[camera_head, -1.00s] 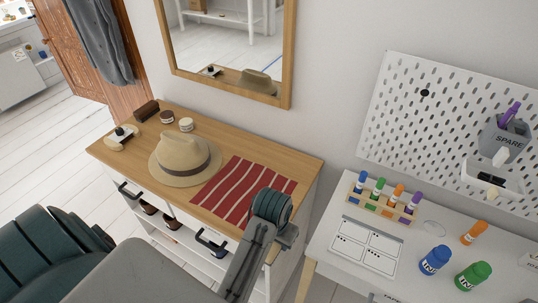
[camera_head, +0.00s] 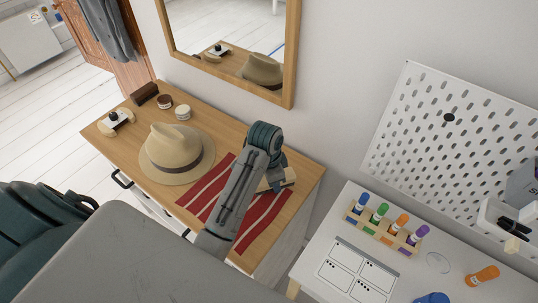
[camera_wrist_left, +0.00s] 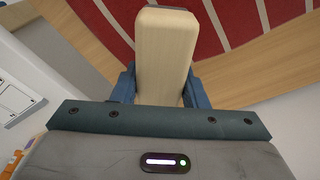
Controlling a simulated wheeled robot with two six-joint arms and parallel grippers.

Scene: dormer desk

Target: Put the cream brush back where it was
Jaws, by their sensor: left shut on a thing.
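The cream brush (camera_head: 286,180) is a pale, wood-coloured block, partly hidden behind my left arm in the head view. My left gripper (camera_head: 275,180) is shut on it, above the right side of the dresser by the red striped cloth (camera_head: 205,186). In the left wrist view the cream brush (camera_wrist_left: 163,50) sticks out lengthwise between the two blue fingers of my left gripper (camera_wrist_left: 160,88), with the cloth beyond it. I cannot tell whether the brush touches the surface. My right gripper is not in view.
A straw hat (camera_head: 176,150) stands left of the cloth. A dark brown block (camera_head: 144,93), two small jars (camera_head: 183,112) and a pale tray with a black-topped bottle (camera_head: 115,121) sit at the dresser's left. A mirror (camera_head: 292,60) hangs behind. A white desk with markers (camera_head: 380,225) stands right.

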